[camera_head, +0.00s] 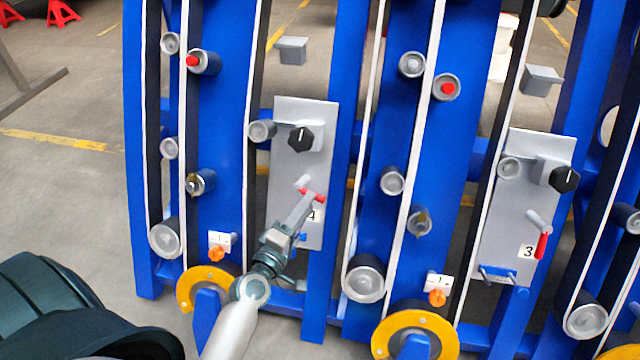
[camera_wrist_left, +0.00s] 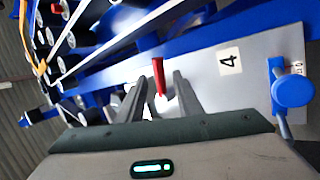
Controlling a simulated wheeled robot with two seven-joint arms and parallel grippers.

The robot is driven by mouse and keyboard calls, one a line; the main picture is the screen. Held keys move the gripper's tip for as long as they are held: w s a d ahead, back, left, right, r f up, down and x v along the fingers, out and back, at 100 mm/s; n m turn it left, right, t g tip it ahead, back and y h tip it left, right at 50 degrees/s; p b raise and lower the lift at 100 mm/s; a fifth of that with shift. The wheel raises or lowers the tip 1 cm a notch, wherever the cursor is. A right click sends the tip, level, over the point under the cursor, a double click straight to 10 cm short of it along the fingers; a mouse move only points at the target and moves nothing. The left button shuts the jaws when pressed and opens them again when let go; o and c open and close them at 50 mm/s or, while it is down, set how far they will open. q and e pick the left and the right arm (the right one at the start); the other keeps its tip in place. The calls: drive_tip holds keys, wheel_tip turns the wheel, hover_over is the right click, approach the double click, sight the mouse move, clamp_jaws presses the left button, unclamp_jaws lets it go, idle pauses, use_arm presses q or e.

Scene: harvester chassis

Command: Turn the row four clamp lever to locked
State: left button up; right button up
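The row four plate (camera_head: 290,150) is a grey panel labelled 4, left of centre in the head view. Its clamp lever (camera_head: 313,195) has a red handle lying nearly crosswise, tilted slightly down to the right. In the left wrist view the red handle (camera_wrist_left: 159,77) shows between my fingers, near the 4 label (camera_wrist_left: 229,61). My left gripper (camera_wrist_left: 160,90) is open around the handle, with a gap on both sides. In the head view my left gripper (camera_head: 304,208) covers part of the plate and label. My right gripper is in neither view.
The row three plate (camera_head: 515,200) stands to the right, with its red lever (camera_head: 542,246) hanging down. A black knob (camera_head: 300,139) sits above the row four lever. A blue knob (camera_wrist_left: 292,88) is beside the label in the left wrist view. Blue frames and belts flank the plates.

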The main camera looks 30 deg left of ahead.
use_arm(q)
drive_tip(key=w, duration=0.8)
drive_tip(key=shift+w, duration=0.15)
drive_tip(key=shift+a+r, duration=0.1)
drive_tip(key=shift+c, duration=0.6)
clamp_jaws()
